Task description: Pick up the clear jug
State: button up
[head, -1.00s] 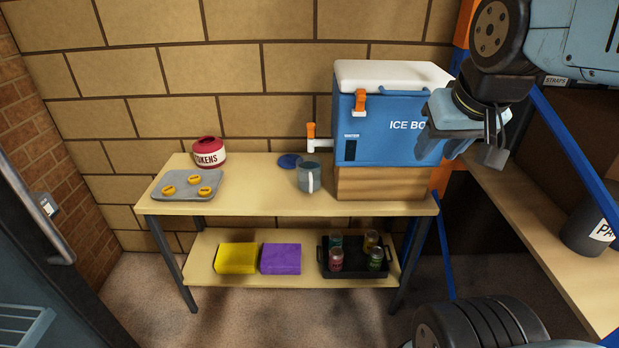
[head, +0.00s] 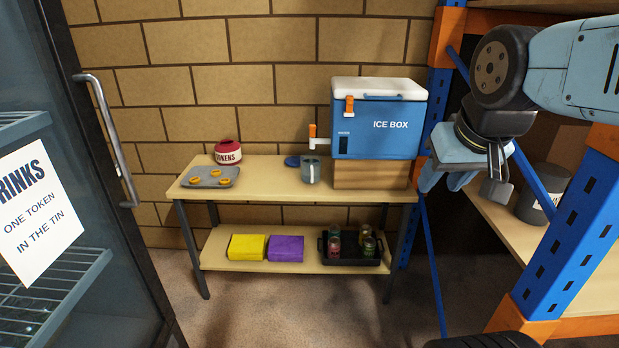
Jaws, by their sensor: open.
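A greyish, partly see-through jug (head: 310,171) with a pale handle stands upright on the table's top (head: 262,184), just below the tap of the blue ice box (head: 380,128). It is the only jug-like vessel I see; I cannot tell from here whether it is empty. My gripper (head: 446,182) hangs at the right of the head view, open with nothing seen between its jaws. It appears right of the ice box and well apart from the jug.
A red token tin (head: 228,152) and a grey tray (head: 195,182) with orange rings share the tabletop. Sponges and a black tray (head: 338,262) of cans sit below. A glass door (head: 85,240) stands left, blue-orange racking (head: 578,225) right. Floor before the table is clear.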

aim_at(311, 164)
jog(key=z, duration=0.8)
jog(key=k, duration=1.05)
jog(key=u, duration=1.2)
jog(key=i, duration=1.7)
